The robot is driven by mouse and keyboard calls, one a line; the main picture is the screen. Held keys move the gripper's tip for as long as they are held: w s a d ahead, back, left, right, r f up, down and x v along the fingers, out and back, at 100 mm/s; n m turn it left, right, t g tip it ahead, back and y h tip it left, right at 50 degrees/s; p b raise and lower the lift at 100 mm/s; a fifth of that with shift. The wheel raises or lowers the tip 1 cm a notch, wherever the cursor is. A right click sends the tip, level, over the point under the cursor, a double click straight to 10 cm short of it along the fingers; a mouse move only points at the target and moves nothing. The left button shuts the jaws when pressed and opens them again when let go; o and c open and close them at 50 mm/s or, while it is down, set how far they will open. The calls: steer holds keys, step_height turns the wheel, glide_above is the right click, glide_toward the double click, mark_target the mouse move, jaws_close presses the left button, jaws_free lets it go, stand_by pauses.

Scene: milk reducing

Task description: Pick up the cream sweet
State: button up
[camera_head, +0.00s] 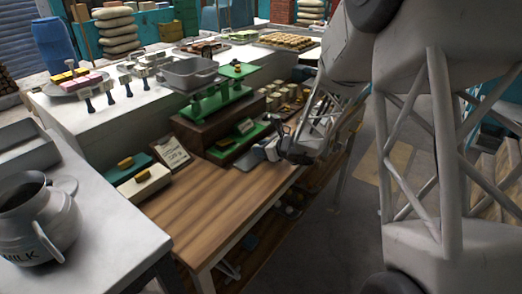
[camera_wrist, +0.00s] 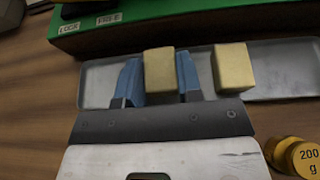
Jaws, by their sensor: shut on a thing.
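A cream sweet (camera_wrist: 159,71), a pale yellow cube, sits between the blue fingers of my gripper (camera_wrist: 160,80) in the wrist view. The fingers are shut on it. A second cream cube (camera_wrist: 233,67) stands on the grey metal tray (camera_wrist: 285,75), a little right of the fingers. I cannot tell whether the held cube still touches the tray. In the head view, my gripper (camera_head: 290,152) is over the wooden table beside the tray (camera_head: 248,161), and the held cube cannot be made out.
A brass 200 g weight (camera_wrist: 303,158) is near the gripper's right side. A green stand edge (camera_wrist: 190,22) lies just behind the tray. The wooden tabletop (camera_head: 215,205) is clear towards the front.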

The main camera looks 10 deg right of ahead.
steer(key=shift+r, duration=0.45)
step_height(320, 180, up, 2)
steer(key=shift+r, duration=0.15)
steer(key=s, duration=0.5)
steer(key=s+d, duration=0.1)
steer(key=s, duration=0.4)
steer(key=s+r, duration=0.1)
steer(key=s, duration=0.5)
steer(key=shift+d, duration=0.15)
steer(key=w+a+r+n+g+y, duration=0.1)
steer(key=w+a+r, duration=0.4)
steer(key=r, duration=0.5)
steer(key=w+a+r+n+g, duration=0.1)
steer(key=w+a+r, duration=0.5)
steer(key=r, duration=0.5)
steer(key=w+a+r+n+g+y, duration=0.1)
steer(key=w+a+r, duration=0.4)
steer(key=r, duration=0.5)
steer(key=shift+w+a+r+n+g+y, duration=0.35)
steer(key=shift+a+n+g, duration=0.25)
steer(key=shift+a, duration=0.2)
